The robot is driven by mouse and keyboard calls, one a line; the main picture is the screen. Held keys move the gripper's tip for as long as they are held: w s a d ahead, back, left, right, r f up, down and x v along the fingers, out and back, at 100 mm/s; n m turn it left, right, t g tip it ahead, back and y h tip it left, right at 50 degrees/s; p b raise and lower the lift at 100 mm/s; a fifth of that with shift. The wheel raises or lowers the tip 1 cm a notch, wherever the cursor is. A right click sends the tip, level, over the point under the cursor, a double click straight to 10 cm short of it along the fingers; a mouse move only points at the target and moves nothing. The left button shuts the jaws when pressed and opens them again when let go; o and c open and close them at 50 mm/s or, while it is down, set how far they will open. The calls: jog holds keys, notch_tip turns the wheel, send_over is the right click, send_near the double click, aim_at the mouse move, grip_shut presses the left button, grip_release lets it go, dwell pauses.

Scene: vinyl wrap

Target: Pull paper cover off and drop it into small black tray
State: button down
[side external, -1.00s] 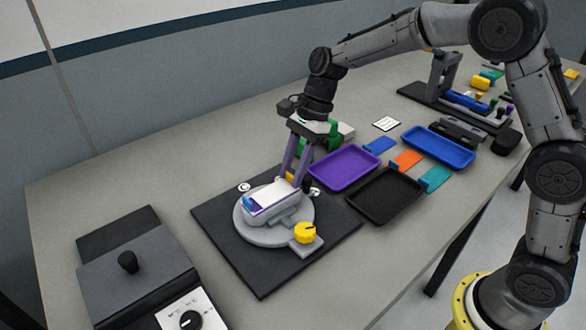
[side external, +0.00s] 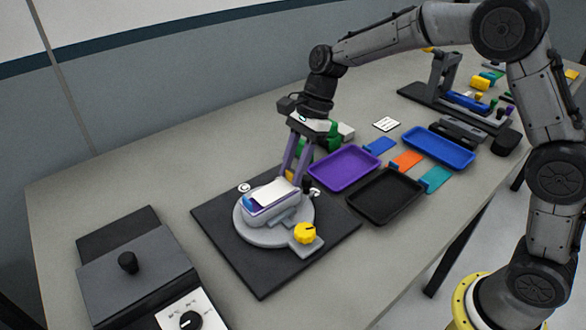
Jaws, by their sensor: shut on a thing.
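The white paper cover (side external: 272,193) lies over the top of a purple-and-blue piece (side external: 262,209) that sits on a round grey turntable (side external: 246,233). My gripper (side external: 293,180), with purple fingers, is at the far right end of the piece, shut on the paper cover's edge. The fingertips are small in this view and the exact grip is hard to see. The cover's near end looks lifted or shifted from the piece's near end, where more purple shows. The small black tray (side external: 385,196) lies empty to the right of the turntable.
A purple tray (side external: 345,168) lies behind the black tray, and a blue tray (side external: 438,147) further right. Blue, orange and teal cards lie between them. A yellow knob (side external: 306,233) stands at the turntable's front. A dark heater-like box (side external: 140,265) is at the left.

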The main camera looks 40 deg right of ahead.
jog(key=shift+r, duration=0.5)
notch_tip(320, 180, up, 7)
dwell(1.5)
jog(key=shift+f, duration=0.15)
jog(key=s+d+f, duration=0.3)
jog(key=s+d, duration=0.3)
jog(key=d, duration=0.5)
jog(key=s+d+f, duration=0.4)
jog(key=s+d, duration=0.2)
jog(key=d, duration=0.5)
jog(key=shift+s+d+f, duration=0.15)
jog(key=shift+f, duration=2.15)
